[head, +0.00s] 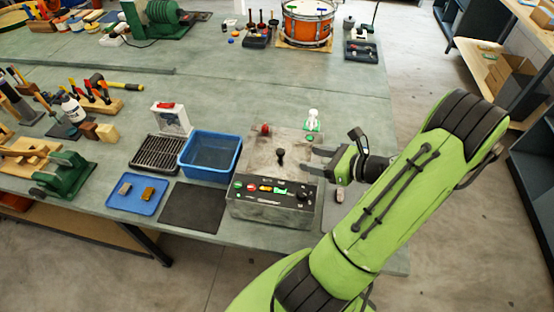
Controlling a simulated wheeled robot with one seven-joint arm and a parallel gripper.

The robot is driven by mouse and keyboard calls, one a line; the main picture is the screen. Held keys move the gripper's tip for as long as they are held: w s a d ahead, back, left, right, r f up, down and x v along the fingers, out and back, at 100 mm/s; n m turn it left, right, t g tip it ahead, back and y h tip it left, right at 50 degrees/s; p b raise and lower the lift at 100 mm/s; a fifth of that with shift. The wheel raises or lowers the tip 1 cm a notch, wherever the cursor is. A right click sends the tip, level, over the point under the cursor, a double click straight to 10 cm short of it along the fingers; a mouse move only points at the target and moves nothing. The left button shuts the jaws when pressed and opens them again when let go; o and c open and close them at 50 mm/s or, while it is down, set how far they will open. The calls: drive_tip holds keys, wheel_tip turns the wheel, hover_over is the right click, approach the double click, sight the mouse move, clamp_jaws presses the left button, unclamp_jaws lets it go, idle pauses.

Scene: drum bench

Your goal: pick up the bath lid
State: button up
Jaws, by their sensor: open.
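The bath is a grey metal box (270,212) with a black control panel on its front. Its flat grey lid (258,150) appears to be the top surface, with a black knob (281,155) standing up near the middle. My gripper (317,161) is open and empty, just right of the knob, with its fingers pointing left toward it. The fingers look apart from the knob. Their height above the lid is hard to tell. My gripper and arm hide part of the box's right side.
A blue tub (209,174) and a black drain rack (157,152) stand left of the bath. A dark mat (192,207) and a blue tray (138,208) lie in front of them. A small white figure (313,116) stands behind my gripper.

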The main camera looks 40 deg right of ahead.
sight(284, 152)
drive_tip(key=x, duration=0.6)
drive_tip(key=b+x, duration=0.1)
drive_tip(key=x, duration=0.3)
drive_tip(key=shift+d+f, duration=0.2)
drive_tip(key=shift+d, duration=0.05)
drive_tip(key=shift+s+r, duration=0.1)
drive_tip(key=shift+s, duration=0.1)
drive_tip(key=shift+c, duration=0.7)
clamp_jaws()
